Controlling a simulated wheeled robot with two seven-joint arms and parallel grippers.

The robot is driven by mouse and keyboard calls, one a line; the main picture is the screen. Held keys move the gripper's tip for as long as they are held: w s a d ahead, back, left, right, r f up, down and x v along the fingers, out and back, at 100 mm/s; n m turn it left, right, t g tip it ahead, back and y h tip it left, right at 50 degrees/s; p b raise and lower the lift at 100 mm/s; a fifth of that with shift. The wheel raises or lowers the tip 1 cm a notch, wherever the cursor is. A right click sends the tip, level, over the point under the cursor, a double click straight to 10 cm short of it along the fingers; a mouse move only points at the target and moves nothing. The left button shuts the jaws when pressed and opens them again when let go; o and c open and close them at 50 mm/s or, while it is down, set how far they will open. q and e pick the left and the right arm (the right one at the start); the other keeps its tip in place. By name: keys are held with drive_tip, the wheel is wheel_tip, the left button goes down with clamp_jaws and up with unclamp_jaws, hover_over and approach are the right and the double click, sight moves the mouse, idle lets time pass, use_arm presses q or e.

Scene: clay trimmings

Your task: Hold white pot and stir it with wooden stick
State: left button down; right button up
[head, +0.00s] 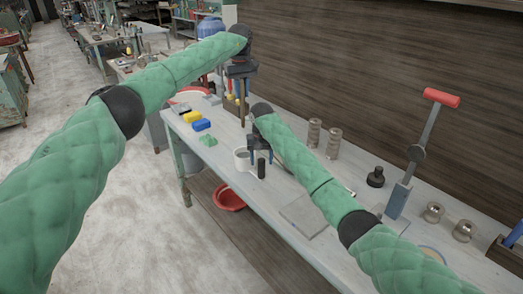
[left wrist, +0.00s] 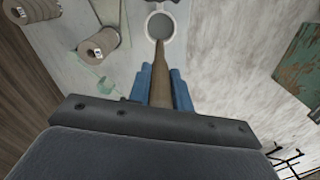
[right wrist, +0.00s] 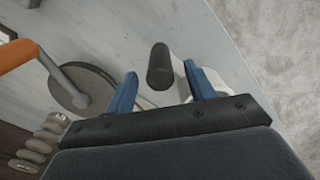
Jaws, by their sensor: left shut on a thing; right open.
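The white pot (head: 241,160) stands on the long table, and its open mouth shows in the left wrist view (left wrist: 172,40). My left gripper (head: 241,98) is above and behind the pot in the head view. It is shut on the wooden stick (left wrist: 158,62), which points toward the pot's mouth in the left wrist view; whether its tip is inside is unclear. My right gripper (head: 260,156) is low beside the pot. Its blue fingers (right wrist: 158,90) are open, with a dark upright cylinder (right wrist: 160,66) between or just beyond them. I cannot tell whether this cylinder belongs to the pot.
Metal spools (head: 333,143) stand behind my right arm. A red-handled lever press (head: 420,140) rises at right. A flat grey slab (head: 303,215) lies near the front edge. A red bowl (head: 229,198) sits below.

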sight(261, 167)
drive_tip(key=shift+f, duration=2.15)
clamp_jaws()
